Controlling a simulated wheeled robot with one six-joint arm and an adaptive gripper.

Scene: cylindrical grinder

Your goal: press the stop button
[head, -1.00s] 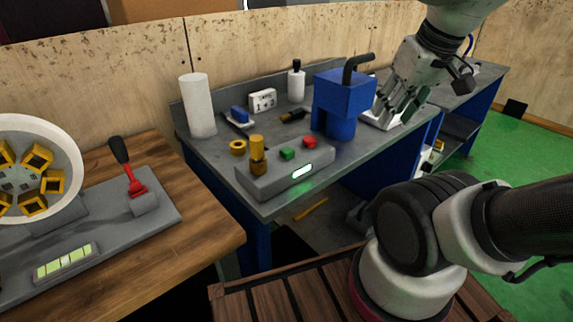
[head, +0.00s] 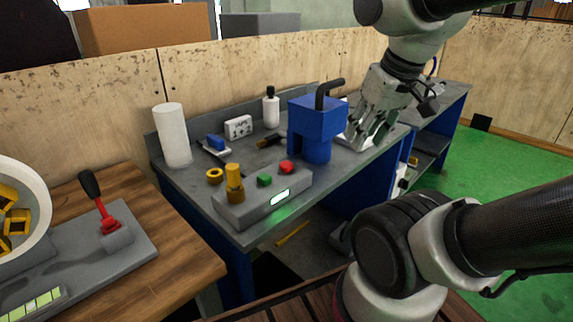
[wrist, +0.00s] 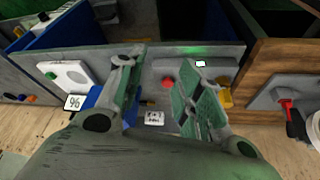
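A grey control box (head: 235,212) sits on the near edge of the grey bench. It carries a red button (head: 287,167), a green button (head: 264,180), a gold cylinder (head: 234,183) and a lit display (head: 280,197). My gripper (head: 362,138) is right of the blue grinder-like machine (head: 318,117), above the bench and apart from the box. In the wrist view my gripper (wrist: 160,95) is open and empty. The red button (wrist: 168,83) shows between its fingers, some way beyond them. The green button is not clear there, possibly behind a finger. No label on the buttons is readable.
The blue machine stands between my gripper and the buttons. A white cylinder (head: 172,136), a dark-capped bottle (head: 271,107) and a white box (head: 238,127) stand farther back. A wooden table (head: 150,260) with a red lever (head: 108,222) is at left.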

